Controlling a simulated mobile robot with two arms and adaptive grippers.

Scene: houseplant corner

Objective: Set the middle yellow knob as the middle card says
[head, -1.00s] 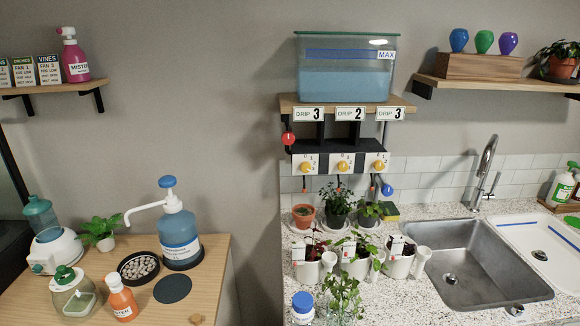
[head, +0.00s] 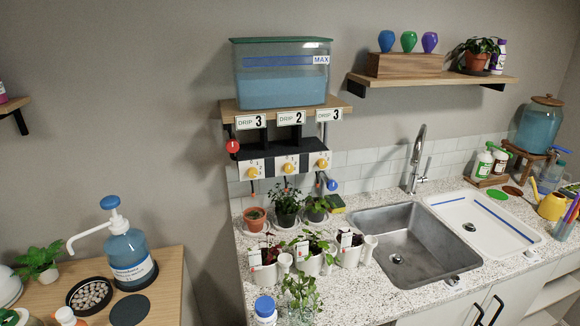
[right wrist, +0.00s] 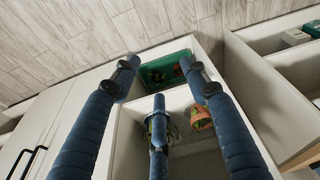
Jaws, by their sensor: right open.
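The middle yellow knob (head: 289,169) sits on a white dial plate in the middle of a row of three, below the water tank. Its pointer is too small to read with certainty. The middle card (head: 291,118) above it reads "DRIP 2". The left yellow knob (head: 252,172) and right yellow knob (head: 322,163) flank it, under cards reading "DRIP 3". My right gripper (right wrist: 158,78) shows only in the right wrist view, its blue fingers spread and empty above a white cabinet and floor, with no knob in that view. My left gripper is not in view.
The tank (head: 282,76) stands on a wooden shelf above the dials. A red ball handle (head: 233,146) is left of the dials. Potted plants (head: 286,204) stand on the counter below them. The sink (head: 405,245) is to the right.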

